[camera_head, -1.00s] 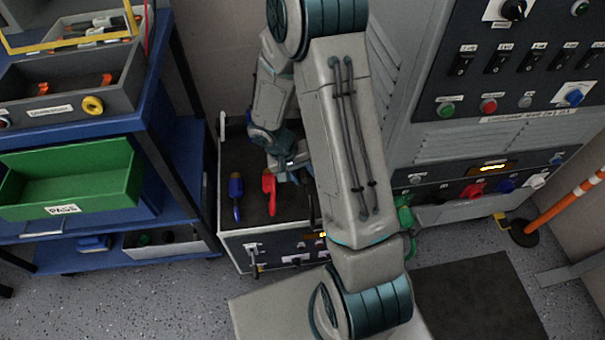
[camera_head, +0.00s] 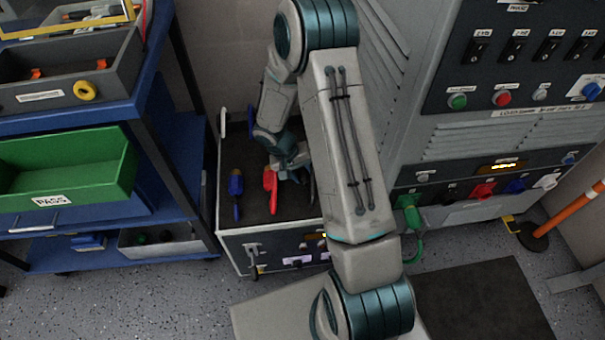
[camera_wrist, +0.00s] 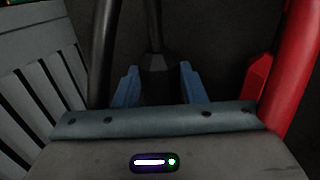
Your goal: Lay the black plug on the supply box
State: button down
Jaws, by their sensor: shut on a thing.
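The supply box (camera_head: 252,212) is the low box with a dark top, left of the large grey cabinet. A blue plug (camera_head: 236,187) and a red plug (camera_head: 270,188) lie on its top. My gripper (camera_head: 297,176) is low over the right part of the top, just right of the red plug. In the wrist view, my gripper (camera_wrist: 158,88) has its blue fingers on either side of the black plug (camera_wrist: 155,65). It is shut on this plug, and a dark lead runs up from it. I cannot tell whether the plug touches the top. My arm hides part of the box.
The grey cabinet (camera_head: 470,145) stands close on the right, with a green plug (camera_head: 411,218) and its lead at its front. A blue shelf rack (camera_head: 150,110) with a green bin (camera_head: 70,175) stands on the left. A dark mat (camera_head: 480,300) lies on the floor.

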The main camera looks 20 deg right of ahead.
jog(key=shift+f, duration=0.5)
jog(key=c, duration=0.8)
grip_release()
jog(key=p+v, duration=0.3)
jog(key=v, duration=1.1)
jog(key=shift+d, duration=0.1)
jog(key=s+r+t+y+p, duration=0.1)
jog(key=s+r+p, duration=0.5)
jog(key=r, duration=0.7)
jog(key=s+r+n+t+y+p, duration=0.1)
jog(key=s+r+p, duration=0.6)
jog(key=r, duration=0.7)
jog(key=s+r+n+t+y+p, duration=0.1)
jog(key=s+r+p, duration=0.6)
jog(key=r, duration=0.7)
jog(key=shift+r+t+y+p, duration=0.1)
jog(key=shift+t+y+p, duration=0.5)
jog(key=shift+p, duration=0.5)
